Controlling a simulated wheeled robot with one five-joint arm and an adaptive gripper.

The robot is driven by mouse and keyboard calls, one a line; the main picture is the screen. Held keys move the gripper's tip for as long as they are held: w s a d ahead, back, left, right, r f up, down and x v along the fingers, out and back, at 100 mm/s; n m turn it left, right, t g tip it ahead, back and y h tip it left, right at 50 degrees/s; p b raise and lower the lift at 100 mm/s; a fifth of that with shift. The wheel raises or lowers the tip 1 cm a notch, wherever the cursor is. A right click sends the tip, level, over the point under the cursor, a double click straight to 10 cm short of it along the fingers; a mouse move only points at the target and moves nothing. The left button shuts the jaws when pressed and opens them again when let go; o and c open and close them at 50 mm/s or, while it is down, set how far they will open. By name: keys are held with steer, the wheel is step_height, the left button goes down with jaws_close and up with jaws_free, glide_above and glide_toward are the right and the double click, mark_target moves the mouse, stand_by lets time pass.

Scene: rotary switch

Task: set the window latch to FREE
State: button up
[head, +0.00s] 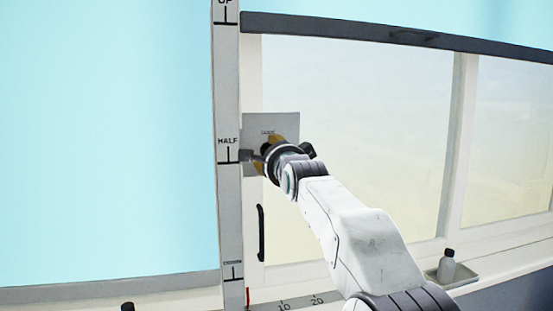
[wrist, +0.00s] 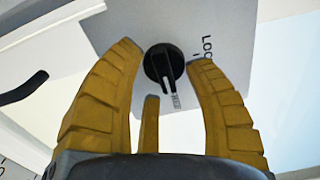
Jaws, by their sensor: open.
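The latch is a round black knob (wrist: 164,64) with a raised bar, on a pale grey plate (wrist: 225,25). The bar runs roughly up and down in the wrist view. Letters reading "LOC" show on the plate right of the knob; small, unreadable marking shows just below it. I cannot read FREE anywhere. My gripper (wrist: 165,56) is open, its yellow fingers on either side of the knob, with a third finger below. I cannot tell whether they touch it. In the head view the plate (head: 286,122) shows behind my gripper (head: 266,155), which hides the knob.
A white post (head: 228,190) marked HALF stands just left of the plate. A black handle (head: 261,232) is below it on the window frame. A small bottle (head: 446,265) stands in a tray (head: 466,277) on the sill at right.

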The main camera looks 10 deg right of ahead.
steer(key=s, duration=1.2)
stand_by(0.3)
steer(key=s+f+n+g+p, duration=0.5)
steer(key=s+f+n+g, duration=0.2)
steer(key=s+f, duration=0.6)
steer(key=s+f+n+g+p, duration=0.6)
steer(key=s+f+n, duration=0.5)
steer(key=s, duration=0.8)
steer(key=shift+s+f+g, duration=0.25)
steer(key=shift+f+g, duration=0.55)
steer(key=shift+f, duration=0.15)
